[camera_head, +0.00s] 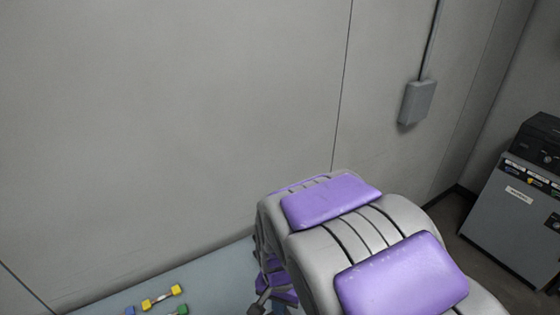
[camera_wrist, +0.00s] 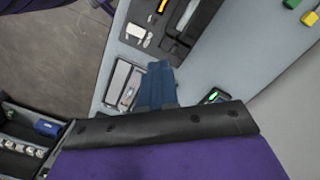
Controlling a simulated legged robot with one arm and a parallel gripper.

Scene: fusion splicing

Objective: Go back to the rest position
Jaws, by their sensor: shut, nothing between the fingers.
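My gripper (camera_wrist: 156,85) shows in the wrist view as dark blue fingers beyond a black edge and a purple pad of my own arm. The fingers are together with nothing between them. They are over the pale blue-grey table (camera_wrist: 225,55), and I cannot tell how high. In the head view, my grey and purple arm fills the lower middle and right, over the right end of the table (camera_head: 215,280). The gripper's fingertips cannot be made out there.
Yellow (camera_head: 163,297) and green (camera_head: 178,310) connector-like pieces lie near the wall. In the wrist view, a dark tray (camera_wrist: 136,35), a grey case (camera_wrist: 123,85) and a green-lit device (camera_wrist: 214,96) are on the table. A grey cabinet (camera_head: 510,210) stands right.

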